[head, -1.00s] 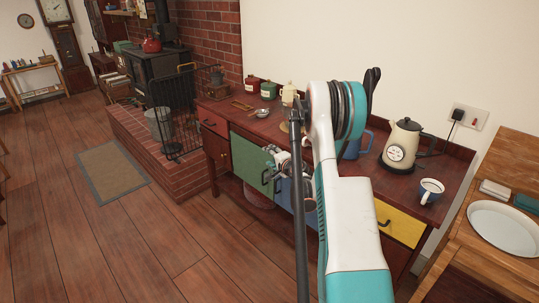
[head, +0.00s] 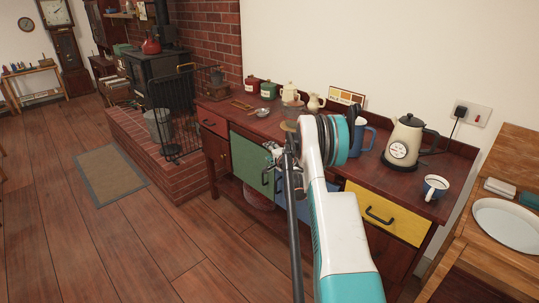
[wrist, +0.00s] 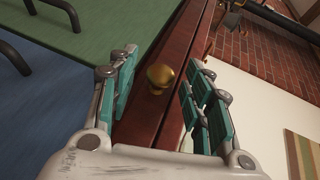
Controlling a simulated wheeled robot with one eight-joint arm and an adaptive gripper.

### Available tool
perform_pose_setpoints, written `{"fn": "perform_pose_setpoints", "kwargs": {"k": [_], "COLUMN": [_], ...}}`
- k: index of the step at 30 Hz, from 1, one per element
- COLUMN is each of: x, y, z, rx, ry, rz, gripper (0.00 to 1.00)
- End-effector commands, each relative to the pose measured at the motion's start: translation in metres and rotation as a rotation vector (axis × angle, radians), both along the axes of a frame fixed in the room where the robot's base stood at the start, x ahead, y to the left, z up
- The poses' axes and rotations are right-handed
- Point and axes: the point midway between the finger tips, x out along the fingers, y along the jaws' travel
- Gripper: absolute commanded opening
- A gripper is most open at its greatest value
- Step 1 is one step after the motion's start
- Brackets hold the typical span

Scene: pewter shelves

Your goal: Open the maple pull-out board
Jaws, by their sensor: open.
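In the wrist view a round brass knob (wrist: 160,78) sits on a narrow reddish-brown wooden front (wrist: 145,118), apparently the pull-out board's edge. No gap shows that lets me tell how far the board is out. My gripper (wrist: 163,58) is open, with one teal-padded finger on each side of the knob. The knob lies between the fingers with space on both sides, and I see no contact. In the head view my arm hides most of the gripper and the board front.
Below the counter are a green door (head: 250,158) and a yellow drawer (head: 385,214) with dark handles; a blue front shows beside the green one in the wrist view (wrist: 45,115). Floor to the left is open.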

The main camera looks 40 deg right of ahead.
Motion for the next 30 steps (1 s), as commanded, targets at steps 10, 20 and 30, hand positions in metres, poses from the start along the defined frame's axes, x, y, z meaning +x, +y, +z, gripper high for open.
{"fn": "perform_pose_setpoints", "kwargs": {"k": [10,20,30], "x": [0.016,0.015,0.014], "y": [-0.005,-0.005,0.009], "z": [-0.003,-0.004,-0.005], "rx": [0.001,0.0,-0.001], "ry": [0.0,0.0,0.003], "rz": [0.0,0.0,0.003], "gripper": [0.46,0.07,0.0]}}
